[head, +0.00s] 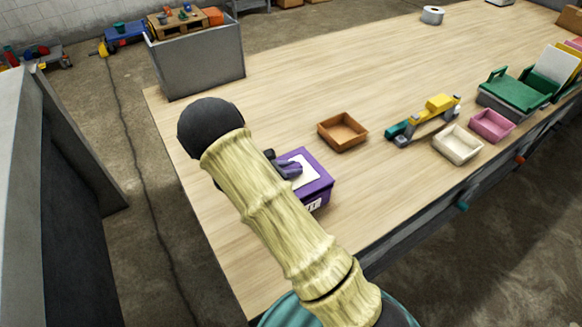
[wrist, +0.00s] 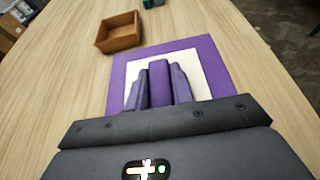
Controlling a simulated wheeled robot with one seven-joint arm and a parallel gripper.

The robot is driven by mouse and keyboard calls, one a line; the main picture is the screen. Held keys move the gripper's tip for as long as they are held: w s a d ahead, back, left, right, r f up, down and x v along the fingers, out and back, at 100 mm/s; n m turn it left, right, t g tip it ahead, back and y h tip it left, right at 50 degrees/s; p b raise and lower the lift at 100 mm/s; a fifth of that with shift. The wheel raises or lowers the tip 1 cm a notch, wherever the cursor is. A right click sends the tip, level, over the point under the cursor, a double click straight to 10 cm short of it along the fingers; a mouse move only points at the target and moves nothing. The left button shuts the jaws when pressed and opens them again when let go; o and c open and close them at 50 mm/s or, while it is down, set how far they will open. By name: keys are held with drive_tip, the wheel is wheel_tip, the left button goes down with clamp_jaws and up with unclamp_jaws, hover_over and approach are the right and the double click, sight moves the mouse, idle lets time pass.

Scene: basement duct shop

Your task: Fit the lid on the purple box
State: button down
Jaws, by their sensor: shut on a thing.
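The purple box (head: 322,194) stands near the left end of the workbench, with a white label on its front side. Its lid (head: 302,158) is purple with a white panel on top and lies at the top of the box, roughly lined up with it. In the wrist view the lid (wrist: 215,62) fills the middle, with a purple bar handle (wrist: 159,82) standing up from it. My gripper (head: 288,168) is shut on that handle, one dark finger on each side. I cannot tell whether the lid is fully seated; my arm hides part of the box.
A brown tray (head: 342,132) sits just beyond the box. Farther right are a yellow and teal tool (head: 425,118), a cream tray (head: 457,145), a pink tray (head: 491,125) and a green-lidded box (head: 518,92). A grey bin (head: 200,62) stands at the far left corner.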

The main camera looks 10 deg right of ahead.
drive_tip(key=shift+f+b, duration=0.3)
drive_tip(key=shift+f, duration=0.05)
drive_tip(key=shift+f, duration=0.3)
drive_tip(key=c, duration=1.2)
unclamp_jaws()
drive_tip(key=shift+r, duration=0.1)
drive_tip(key=shift+r+p, duration=0.3)
drive_tip(key=shift+r, duration=0.25)
drive_tip(key=b+v, duration=0.2)
drive_tip(key=v, duration=1)
